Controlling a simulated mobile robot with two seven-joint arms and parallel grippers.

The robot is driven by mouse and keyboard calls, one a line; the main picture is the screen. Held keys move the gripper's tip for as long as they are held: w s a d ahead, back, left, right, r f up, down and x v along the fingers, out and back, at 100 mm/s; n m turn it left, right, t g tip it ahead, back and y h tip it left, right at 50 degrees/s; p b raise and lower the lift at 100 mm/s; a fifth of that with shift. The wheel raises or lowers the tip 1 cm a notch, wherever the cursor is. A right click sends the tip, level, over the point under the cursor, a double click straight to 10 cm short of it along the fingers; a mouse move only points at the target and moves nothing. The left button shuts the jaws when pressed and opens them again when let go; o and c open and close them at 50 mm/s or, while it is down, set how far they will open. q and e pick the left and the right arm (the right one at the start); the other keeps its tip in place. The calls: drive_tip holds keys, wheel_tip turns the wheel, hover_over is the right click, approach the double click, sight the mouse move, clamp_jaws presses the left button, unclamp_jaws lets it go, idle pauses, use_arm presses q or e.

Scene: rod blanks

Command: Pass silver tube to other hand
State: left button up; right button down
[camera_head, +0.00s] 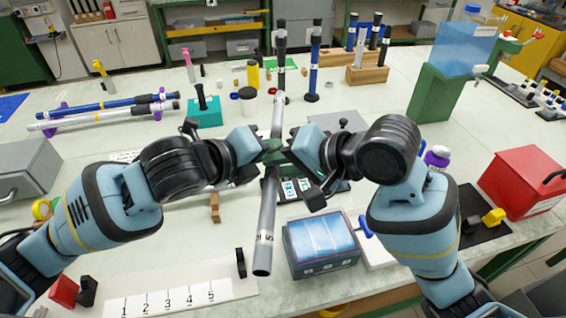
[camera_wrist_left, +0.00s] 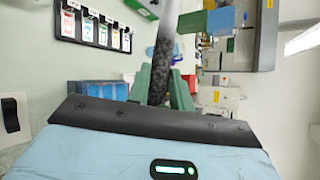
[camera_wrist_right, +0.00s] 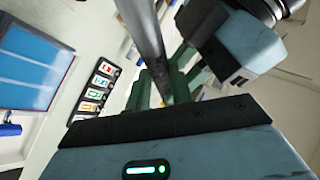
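The silver tube (camera_head: 267,222) stands steeply in the air over the table, its lower end towards me and a printed label near that end. My left gripper (camera_head: 271,151) comes from the left with its green fingers closed around the tube near mid-length. In the left wrist view the tube (camera_wrist_left: 163,50) looks dark and speckled between the fingers (camera_wrist_left: 160,88). My right gripper (camera_head: 287,152) meets the tube from the right, close to the left one. In the right wrist view the tube (camera_wrist_right: 147,38) passes between its fingers (camera_wrist_right: 162,88), which appear pressed against it.
A numbered white strip (camera_head: 172,294) and a blue-topped box (camera_head: 321,243) lie below the tube. Long tubes rest on a purple-ended rack (camera_head: 160,108) at the left. Upright rods (camera_head: 315,60) stand behind. A red box (camera_head: 524,180) is at the right.

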use_arm(q)
drive_tip(key=o, duration=0.5)
drive_tip(key=shift+o, duration=0.2)
drive_tip(key=v, duration=0.7)
drive_tip(key=shift+s+r, duration=0.15)
drive_tip(key=shift+s, duration=0.05)
drive_tip(key=shift+w+a, duration=0.1)
drive_tip(key=shift+a, duration=0.1)
